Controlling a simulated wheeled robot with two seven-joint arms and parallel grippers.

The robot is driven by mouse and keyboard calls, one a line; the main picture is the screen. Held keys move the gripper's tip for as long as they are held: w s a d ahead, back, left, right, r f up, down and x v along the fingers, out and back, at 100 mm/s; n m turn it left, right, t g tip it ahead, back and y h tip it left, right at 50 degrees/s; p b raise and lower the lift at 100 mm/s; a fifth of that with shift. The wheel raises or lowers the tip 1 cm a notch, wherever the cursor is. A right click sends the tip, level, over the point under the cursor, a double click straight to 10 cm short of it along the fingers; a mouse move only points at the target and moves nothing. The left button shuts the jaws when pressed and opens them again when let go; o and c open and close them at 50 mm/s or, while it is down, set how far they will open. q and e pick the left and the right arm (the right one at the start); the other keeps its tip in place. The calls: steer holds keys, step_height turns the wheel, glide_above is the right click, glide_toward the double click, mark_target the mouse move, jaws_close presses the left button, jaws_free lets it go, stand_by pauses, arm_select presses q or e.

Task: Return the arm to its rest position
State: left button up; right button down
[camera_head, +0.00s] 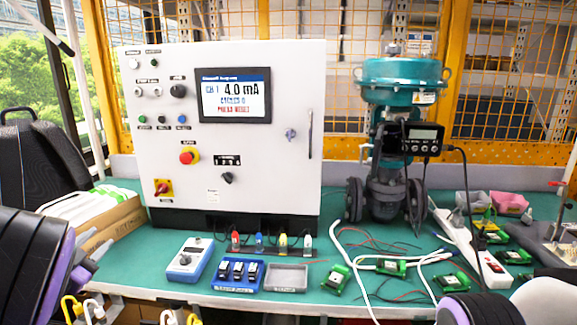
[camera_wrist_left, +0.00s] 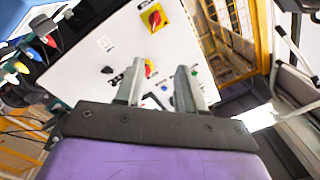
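My left arm comes in at the left edge of the head view, dark with purple parts. In the left wrist view, my left gripper (camera_wrist_left: 160,88) has its two grey fingers apart with nothing between them. Past the fingers is the white control panel (camera_wrist_left: 95,60), seen tilted, with its red-on-yellow switch (camera_wrist_left: 154,17). The fingers appear clear of the panel; the exact distance is hard to tell. A dark and purple part of my right arm shows at the bottom right of the head view; the right gripper is out of view.
The control box (camera_head: 260,160) stands on the green bench (camera_head: 335,205), its screen (camera_head: 234,95) reading 4.0 mA. Right of it stands a teal valve actuator (camera_head: 402,75). In front lie a blue-edged meter (camera_head: 187,260), a blue tray (camera_head: 236,287), a grey tray (camera_head: 287,266) and green terminal boards (camera_head: 337,279).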

arm_select(q)
steer(key=s+d+f+n+g+y, duration=0.1)
steer(key=s+f+n+g+y, duration=0.4)
steer(key=f, duration=0.6)
steer(key=s+d+f+n+g, duration=0.1)
steer(key=s+d+f+n, duration=0.15)
steer(key=f+n, duration=0.65)
steer(key=s+d+f+g, duration=0.4)
steer(key=s+f, duration=0.6)
steer(key=s, duration=0.4)
steer(key=s+d+f+n+g+h+p, duration=0.1)
steer(key=s+d+f+g, duration=0.3)
steer(key=s+f, duration=0.6)
steer(key=s+d, duration=0.2)
steer(key=s, duration=0.2)
steer(key=shift+f+g, duration=0.35)
steer(key=shift+g, duration=0.05)
